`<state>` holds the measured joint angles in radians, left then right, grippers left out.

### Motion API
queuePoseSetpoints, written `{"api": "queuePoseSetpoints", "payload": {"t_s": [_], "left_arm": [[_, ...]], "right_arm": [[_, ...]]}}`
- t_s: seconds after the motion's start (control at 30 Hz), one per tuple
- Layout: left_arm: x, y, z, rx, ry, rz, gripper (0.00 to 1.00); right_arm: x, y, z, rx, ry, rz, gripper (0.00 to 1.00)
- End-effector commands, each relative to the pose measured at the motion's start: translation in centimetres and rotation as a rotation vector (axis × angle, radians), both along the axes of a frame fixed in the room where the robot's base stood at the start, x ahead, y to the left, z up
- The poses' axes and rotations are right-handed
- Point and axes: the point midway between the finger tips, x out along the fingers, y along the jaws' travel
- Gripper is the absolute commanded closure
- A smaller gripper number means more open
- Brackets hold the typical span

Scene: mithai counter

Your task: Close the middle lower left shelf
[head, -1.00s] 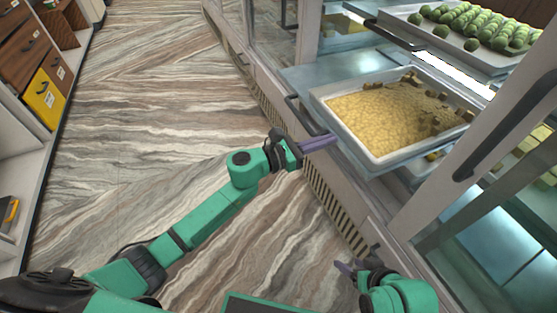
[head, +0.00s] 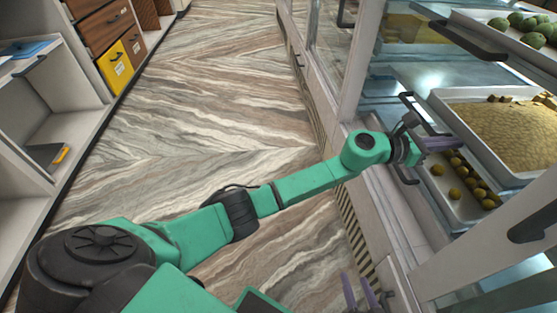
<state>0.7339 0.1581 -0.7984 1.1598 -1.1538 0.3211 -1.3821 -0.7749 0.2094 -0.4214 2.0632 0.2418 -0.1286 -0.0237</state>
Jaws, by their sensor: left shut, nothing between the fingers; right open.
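A pull-out shelf (head: 402,80) in the display case carries a white tray (head: 470,130) of crumbly yellow sweets, with a black handle at its front. Below it, a lower tray (head: 440,205) of round brown sweets is partly uncovered. My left gripper (head: 455,144) is shut and empty, with its purple fingers at the front edge of the yellow-sweet tray, above the lower tray. Whether they touch the tray cannot be told. My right gripper (head: 358,292) is open at the bottom, below the case front, and partly cut off by the frame.
A higher shelf with a tray (head: 490,38) of green sweets is at the top right. A case door with a black handle (head: 535,222) is at the lower right. Cabinets with a yellow drawer (head: 117,66) stand at the left. The striped floor (head: 210,110) between is clear.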

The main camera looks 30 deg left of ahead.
Motion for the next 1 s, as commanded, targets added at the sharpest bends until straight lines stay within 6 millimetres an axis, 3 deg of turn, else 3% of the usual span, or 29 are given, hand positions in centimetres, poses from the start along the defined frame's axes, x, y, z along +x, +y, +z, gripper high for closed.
{"api": "queuePoseSetpoints", "payload": {"t_s": [1.0], "left_arm": [[0.51,0.10,0.68,-0.012,-0.007,0.003,1.00]], "right_arm": [[0.01,0.03,-0.69,0.005,-0.007,-0.004,0.39]]}}
